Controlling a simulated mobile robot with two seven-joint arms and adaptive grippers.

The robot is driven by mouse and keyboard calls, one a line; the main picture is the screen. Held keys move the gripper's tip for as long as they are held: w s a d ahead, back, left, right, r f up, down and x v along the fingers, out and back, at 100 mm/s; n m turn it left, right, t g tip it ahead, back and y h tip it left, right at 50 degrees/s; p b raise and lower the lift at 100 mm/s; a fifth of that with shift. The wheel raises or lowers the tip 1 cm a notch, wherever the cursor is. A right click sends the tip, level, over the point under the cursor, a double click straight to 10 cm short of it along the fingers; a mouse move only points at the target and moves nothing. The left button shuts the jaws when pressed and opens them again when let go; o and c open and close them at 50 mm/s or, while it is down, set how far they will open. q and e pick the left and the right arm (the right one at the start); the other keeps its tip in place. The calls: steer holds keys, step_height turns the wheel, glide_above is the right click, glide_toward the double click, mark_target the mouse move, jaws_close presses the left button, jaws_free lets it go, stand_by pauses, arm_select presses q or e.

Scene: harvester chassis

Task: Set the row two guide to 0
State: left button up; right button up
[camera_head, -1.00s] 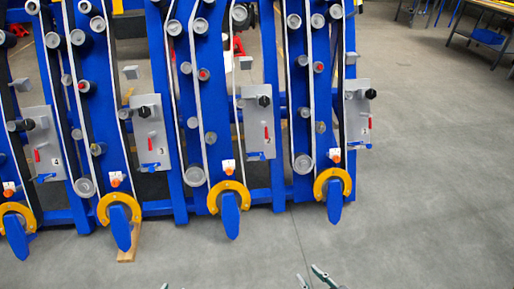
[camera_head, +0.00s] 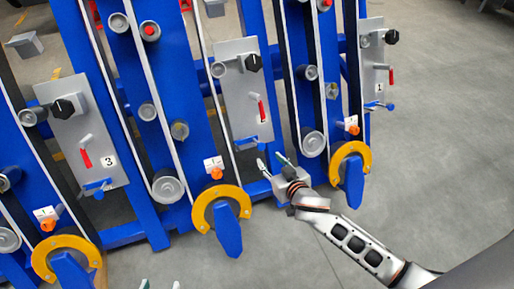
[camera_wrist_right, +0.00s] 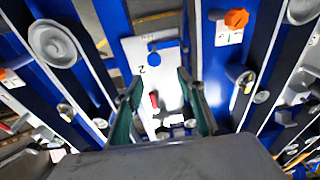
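The row two plate (camera_head: 235,95) is grey, in the middle of the head view, with a black knob (camera_head: 253,62), a red lever (camera_head: 261,110) and a blue lever (camera_head: 246,143) at its lower edge. An orange knob (camera_head: 216,174) on a white label sits lower left. I cannot tell which part is called the guide. My right gripper (camera_head: 272,163) is open just below and right of the plate. In the right wrist view its fingers (camera_wrist_right: 160,92) are apart, with the upside-down plate marked 2 (camera_wrist_right: 140,58) beyond them. My left gripper (camera_head: 160,285) shows only two separated tips.
Plate 3 (camera_head: 80,130) stands to the left and plate 1 (camera_head: 373,60) to the right. Blue row beams with rollers stand between them. Yellow rings (camera_head: 222,207) with blue points stick out at the bottom. Grey floor (camera_head: 450,150) is clear at the right.

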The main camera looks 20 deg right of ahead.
mark_target(262, 147)
steer(key=shift+m+h, duration=0.3)
steer(key=b+x, duration=0.1)
steer(key=x, duration=0.2)
steer(key=b+x, duration=0.1)
steer(key=x, duration=0.2)
steer(key=d+b+x, duration=0.1)
steer(key=x, duration=0.2)
steer(key=shift+s+f, duration=0.1)
steer(key=shift+f, duration=0.2)
steer(key=shift+w+a+f, duration=0.1)
steer(key=shift+w+f, duration=0.1)
steer(key=shift+w, duration=0.45)
steer(key=shift+w+b, duration=0.3)
arm_select(q)
steer(key=shift+w+d+r+n+h, duration=0.1)
steer(key=shift+d+n+h, duration=0.1)
steer(key=shift+d, duration=0.3)
steer(key=shift+w+d+r+n+h, duration=0.1)
steer(key=shift+d+n, duration=0.1)
steer(key=shift+d, duration=0.3)
arm_select(e)
steer(key=shift+r, duration=0.1)
steer(key=shift+c, duration=0.4)
